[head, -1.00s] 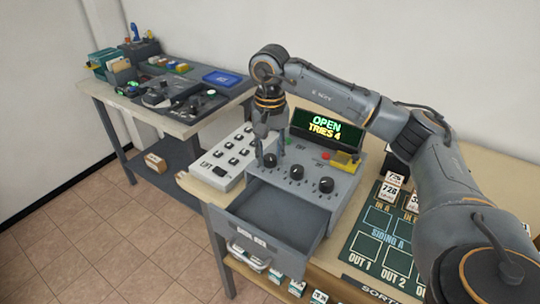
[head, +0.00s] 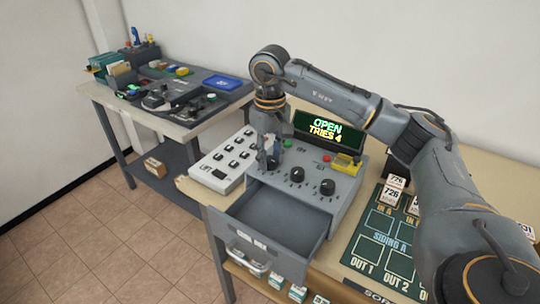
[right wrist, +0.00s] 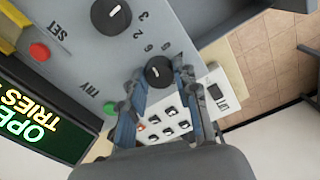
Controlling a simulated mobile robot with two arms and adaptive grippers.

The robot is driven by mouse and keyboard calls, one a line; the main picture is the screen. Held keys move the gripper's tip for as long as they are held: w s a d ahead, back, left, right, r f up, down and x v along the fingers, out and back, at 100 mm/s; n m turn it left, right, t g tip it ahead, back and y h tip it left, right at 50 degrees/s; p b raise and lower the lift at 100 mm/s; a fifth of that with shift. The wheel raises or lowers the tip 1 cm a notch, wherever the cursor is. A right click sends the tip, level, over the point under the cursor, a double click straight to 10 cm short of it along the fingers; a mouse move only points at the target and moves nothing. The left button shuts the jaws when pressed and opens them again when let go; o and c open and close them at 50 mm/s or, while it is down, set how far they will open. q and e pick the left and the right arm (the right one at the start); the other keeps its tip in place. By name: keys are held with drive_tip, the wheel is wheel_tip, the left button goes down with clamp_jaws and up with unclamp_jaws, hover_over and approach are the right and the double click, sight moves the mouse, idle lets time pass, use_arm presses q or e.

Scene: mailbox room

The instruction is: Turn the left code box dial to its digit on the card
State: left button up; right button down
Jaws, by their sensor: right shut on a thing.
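The grey code box (head: 318,205) stands on the table with its lower drawer (head: 280,217) pulled out and empty. Its display (head: 324,130) reads "OPEN" and "TRIES 4". The middle dial (head: 297,174) and right dial (head: 327,187) are black knobs in plain view. My right gripper (head: 269,162) comes down over the left dial and mostly hides it in the head view. In the right wrist view, the left dial (right wrist: 158,71) sits between the fingertips of my right gripper (right wrist: 158,78), which is shut on it. The digit card cannot be made out. My left gripper is not in view.
A white keypad box (head: 222,162) stands just left of the code box. A green siding board (head: 378,225) with upright number cards lies to the right. A second bench (head: 180,118) with tools and a blue tray (head: 221,82) stands at the back left.

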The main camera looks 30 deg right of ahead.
sight(270, 159)
drive_tip(key=shift+s+f, duration=0.15)
drive_tip(key=c, duration=1)
unclamp_jaws()
drive_tip(key=shift+r, duration=0.3)
wheel_tip(270, 159, up, 12)
drive_tip(key=shift+f, duration=0.2)
